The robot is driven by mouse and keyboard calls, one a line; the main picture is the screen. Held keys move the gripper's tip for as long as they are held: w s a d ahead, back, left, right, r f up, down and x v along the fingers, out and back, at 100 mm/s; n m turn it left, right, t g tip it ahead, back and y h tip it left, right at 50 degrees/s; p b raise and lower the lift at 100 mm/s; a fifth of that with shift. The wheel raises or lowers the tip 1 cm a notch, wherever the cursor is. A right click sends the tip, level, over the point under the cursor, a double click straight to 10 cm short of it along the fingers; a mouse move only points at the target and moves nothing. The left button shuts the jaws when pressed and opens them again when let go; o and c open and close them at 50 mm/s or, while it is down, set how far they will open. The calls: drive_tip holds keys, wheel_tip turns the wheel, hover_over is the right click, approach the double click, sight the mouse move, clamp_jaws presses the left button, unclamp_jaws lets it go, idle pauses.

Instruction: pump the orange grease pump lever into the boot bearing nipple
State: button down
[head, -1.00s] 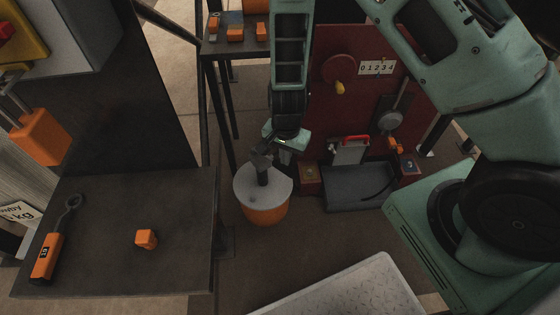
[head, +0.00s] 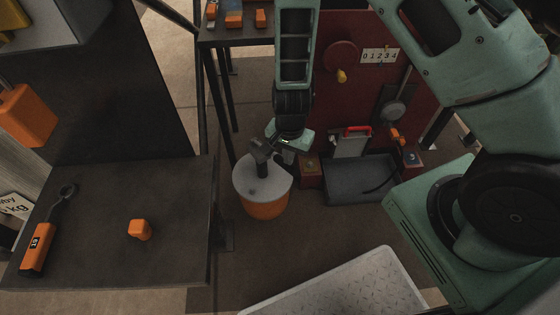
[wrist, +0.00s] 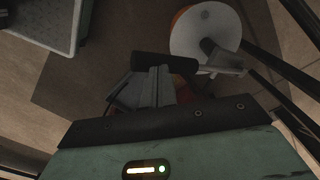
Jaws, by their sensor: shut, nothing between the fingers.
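The grease pump is an orange bucket (head: 265,209) with a grey lid (head: 271,187), standing upright on the floor; the lid also shows in the wrist view (wrist: 206,22). A dark post rises from the lid to a grey pump head (wrist: 222,62). A dark cylindrical bar (wrist: 165,63), seemingly the lever's grip, extends from the head toward my gripper. My gripper (wrist: 157,78) is shut and empty, its fingertips right at this bar; I cannot tell whether they touch it. In the head view my gripper (head: 270,148) is beside the pump head, partly hidden. I cannot make out the boot bearing nipple.
A dark red panel (head: 343,110) with a crank and number plate stands behind, with a grey tray (head: 352,190) before it. A dark table (head: 120,255) at left holds an orange-handled tool (head: 37,245) and an orange block (head: 139,230). A pale plate (head: 350,285) lies in front.

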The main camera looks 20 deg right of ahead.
sight(293, 167)
drive_tip(key=shift+s+d+f+b, duration=0.1)
drive_tip(key=shift+s+f+b, duration=0.25)
drive_tip(key=shift+f+b, duration=0.2)
drive_tip(key=shift+s+d+f+b, duration=0.1)
drive_tip(key=shift+s+f+b, duration=0.25)
drive_tip(key=shift+f, duration=0.35)
drive_tip(key=shift+s+d+f+b, duration=0.1)
drive_tip(key=shift+s+f+b, duration=0.2)
drive_tip(key=shift+f+b, duration=0.3)
drive_tip(key=w+r+p, duration=0.1)
drive_tip(key=r+p, duration=0.1)
drive_tip(key=p, duration=0.1)
drive_tip(key=w+r+p, duration=0.1)
drive_tip(key=r+p, duration=0.1)
drive_tip(key=p, duration=0.1)
drive_tip(key=w+r+p, duration=0.1)
drive_tip(key=r+p, duration=0.1)
drive_tip(key=shift+w+a+r+p, duration=0.1)
drive_tip(key=shift+a+r+p, duration=0.2)
drive_tip(key=shift+a+p, duration=0.1)
drive_tip(key=shift+w, duration=0.15)
